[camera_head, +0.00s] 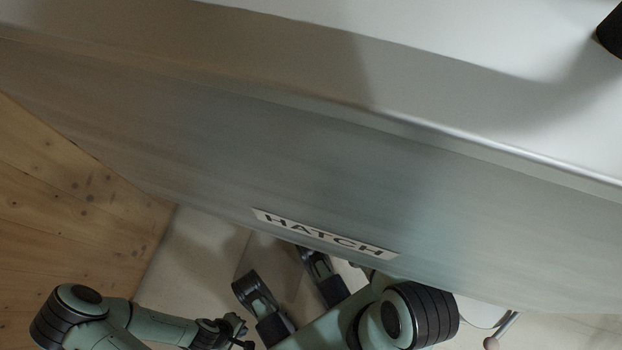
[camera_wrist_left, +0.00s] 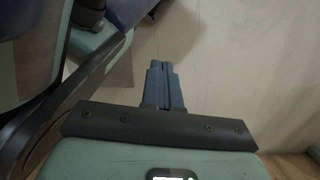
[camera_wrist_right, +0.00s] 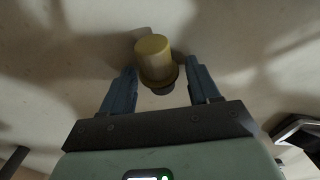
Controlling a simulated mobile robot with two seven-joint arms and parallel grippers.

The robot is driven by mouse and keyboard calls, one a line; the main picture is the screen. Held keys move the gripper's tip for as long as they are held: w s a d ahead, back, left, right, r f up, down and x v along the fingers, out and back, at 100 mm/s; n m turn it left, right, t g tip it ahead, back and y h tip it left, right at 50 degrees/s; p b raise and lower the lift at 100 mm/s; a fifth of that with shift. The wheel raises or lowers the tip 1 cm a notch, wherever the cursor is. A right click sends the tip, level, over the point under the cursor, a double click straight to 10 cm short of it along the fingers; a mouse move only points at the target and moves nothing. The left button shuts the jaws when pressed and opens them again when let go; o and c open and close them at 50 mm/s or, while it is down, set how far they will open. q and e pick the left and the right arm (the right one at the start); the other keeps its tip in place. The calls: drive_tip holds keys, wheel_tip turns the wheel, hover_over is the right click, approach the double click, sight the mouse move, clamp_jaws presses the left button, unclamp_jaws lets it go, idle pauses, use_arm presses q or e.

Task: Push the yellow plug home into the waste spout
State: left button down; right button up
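The yellow plug (camera_wrist_right: 154,58) shows in the right wrist view as a short cylinder with a wider rim and a dark part at its lower end. My right gripper (camera_wrist_right: 161,74) is open, with one finger on each side of the plug and visible gaps between. I cannot tell how far the plug is from the fingers in depth. I cannot make out the waste spout in any view. In the left wrist view my left gripper (camera_wrist_left: 163,68) has its fingers together with nothing between them. In the head view my left gripper (camera_head: 236,328) is small, at the bottom.
The large metal mixer body with a HATCH label (camera_head: 325,234) fills most of the head view and hides what lies behind it. A wooden surface (camera_head: 60,220) is at the left. A pale floor (camera_head: 190,260) shows below. A dark-edged object (camera_wrist_right: 300,135) is at the right wrist view's right edge.

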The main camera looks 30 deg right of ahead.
drive_tip(key=c, duration=1)
use_arm(q)
drive_tip(key=shift+w, duration=0.15)
use_arm(e)
drive_tip(key=shift+r, duration=0.1)
